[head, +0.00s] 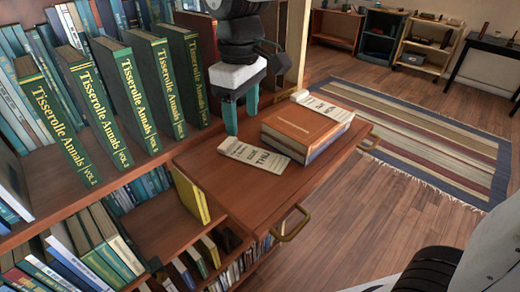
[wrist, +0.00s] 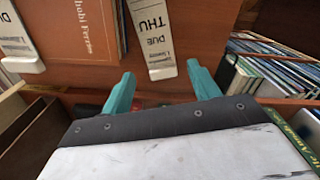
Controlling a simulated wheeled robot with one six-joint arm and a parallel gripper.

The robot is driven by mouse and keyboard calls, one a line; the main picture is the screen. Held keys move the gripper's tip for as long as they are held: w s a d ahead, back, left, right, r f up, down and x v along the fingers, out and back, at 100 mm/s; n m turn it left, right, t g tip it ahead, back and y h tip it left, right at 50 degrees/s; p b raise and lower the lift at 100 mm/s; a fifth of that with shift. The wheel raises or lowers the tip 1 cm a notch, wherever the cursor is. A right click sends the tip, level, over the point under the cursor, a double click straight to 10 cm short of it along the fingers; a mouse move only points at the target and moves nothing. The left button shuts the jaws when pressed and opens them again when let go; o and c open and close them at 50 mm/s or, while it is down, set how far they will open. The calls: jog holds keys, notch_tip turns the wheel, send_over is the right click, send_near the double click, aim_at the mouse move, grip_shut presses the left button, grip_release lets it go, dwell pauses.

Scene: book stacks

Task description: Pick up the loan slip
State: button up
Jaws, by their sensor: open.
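A cream loan slip (head: 255,157) printed "DUE THU" lies on the pull-out wooden shelf, close beside a small stack of books. It also shows in the wrist view (wrist: 153,35), its white end towards me. A second similar slip (head: 322,107) lies on the far side of the stack, and in the wrist view it is at upper left (wrist: 18,38). My gripper (head: 241,119) has teal fingers pointing down, apart and empty, just behind the near slip's white end. In the wrist view the fingertips (wrist: 160,75) straddle that end; I cannot tell their height above it.
An orange-brown book (head: 305,123) tops the stack on the shelf (head: 215,180). Upright green Tisserolle Annals volumes (head: 125,90) stand at left. Brass handles (head: 292,224) stick out at the shelf's front. The shelf's near left part is bare.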

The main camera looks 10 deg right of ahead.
aim_at(245, 152)
notch_tip(245, 152, down, 8)
jog(key=shift+w+d+r, duration=0.1)
jog(key=shift+w+r, duration=0.05)
jog(key=c, duration=0.7)
